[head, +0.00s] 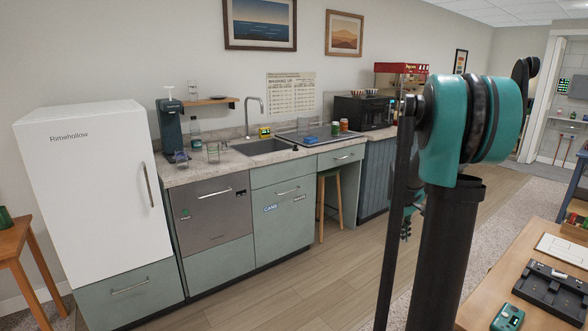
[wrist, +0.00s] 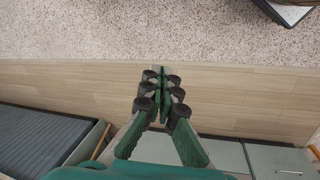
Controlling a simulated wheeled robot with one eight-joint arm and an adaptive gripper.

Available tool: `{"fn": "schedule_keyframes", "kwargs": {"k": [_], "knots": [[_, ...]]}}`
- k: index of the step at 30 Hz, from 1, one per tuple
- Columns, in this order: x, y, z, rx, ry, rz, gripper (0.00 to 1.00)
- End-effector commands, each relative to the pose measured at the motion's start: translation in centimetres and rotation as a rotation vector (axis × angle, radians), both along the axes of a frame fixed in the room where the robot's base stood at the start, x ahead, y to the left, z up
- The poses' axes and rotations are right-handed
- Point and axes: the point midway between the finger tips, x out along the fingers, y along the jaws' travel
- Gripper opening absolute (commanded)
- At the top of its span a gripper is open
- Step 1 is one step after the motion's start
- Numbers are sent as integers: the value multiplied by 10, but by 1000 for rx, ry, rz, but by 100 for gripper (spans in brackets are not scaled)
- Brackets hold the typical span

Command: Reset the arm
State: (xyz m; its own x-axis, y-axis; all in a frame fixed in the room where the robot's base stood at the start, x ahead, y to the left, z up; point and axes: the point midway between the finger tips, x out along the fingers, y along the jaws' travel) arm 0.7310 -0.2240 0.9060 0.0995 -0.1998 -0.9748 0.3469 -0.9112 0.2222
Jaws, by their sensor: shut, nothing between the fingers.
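My gripper (wrist: 159,82) shows in the middle of the wrist view, with its green fingers together and nothing between them. It points down over the strip of wooden floor and the speckled carpet. In the head view, my arm stands upright at the right and its teal joint hides part of the room behind. The gripper is mostly hidden behind the arm there; only a small dark and green part (head: 406,226) shows beside the column.
A counter (head: 222,170) with a sink (head: 262,146) runs along the wall, beside a white fridge (head: 92,190). A wooden table (head: 488,300) with a black tray (head: 552,290) stands at the lower right. The wooden floor (head: 290,265) between is clear.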

Motion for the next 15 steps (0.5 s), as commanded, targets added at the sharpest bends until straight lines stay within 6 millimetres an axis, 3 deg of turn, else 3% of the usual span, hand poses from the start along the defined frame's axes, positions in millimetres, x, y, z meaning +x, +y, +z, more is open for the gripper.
{"fn": "schedule_keyframes", "kwargs": {"k": [1, 6, 15], "knots": [[-17, 19, -1, 11, -26, -15, 0], [-72, 75, -10, 66, -114, -92, 0], [-179, 152, -46, 194, -242, -231, 0]]}}
